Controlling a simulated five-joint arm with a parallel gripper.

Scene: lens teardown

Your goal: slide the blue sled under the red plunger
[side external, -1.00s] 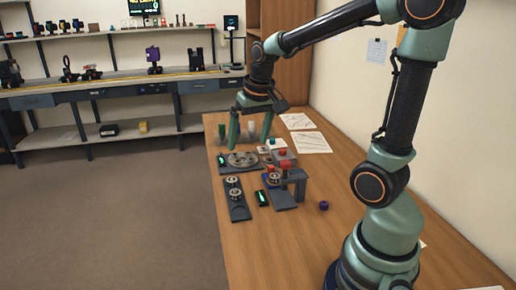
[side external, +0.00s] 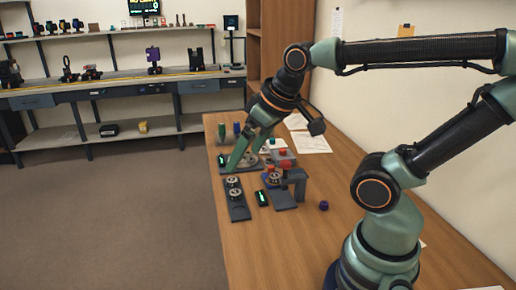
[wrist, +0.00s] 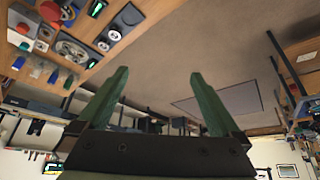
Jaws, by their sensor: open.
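The blue sled (side external: 266,181) sits at the grey press stand, with a round metallic part (side external: 275,176) on or beside it. The red plunger (side external: 285,167) hangs from the press arm just above and to the right of it; whether the sled is under it is hard to tell. In the wrist view a red round part (wrist: 50,11) shows at the top left edge, possibly the plunger. My gripper (side external: 242,164) is open and empty, tilted over the round-plate tray behind and left of the press. Its spread fingers fill the middle of the wrist view (wrist: 160,73).
The grey press stand (side external: 296,184) rises on its base. A dark tray with round parts (side external: 238,206) and a small device with a green display (side external: 262,198) lie left of it. A purple cap (side external: 324,205) lies to the right. The table front is clear.

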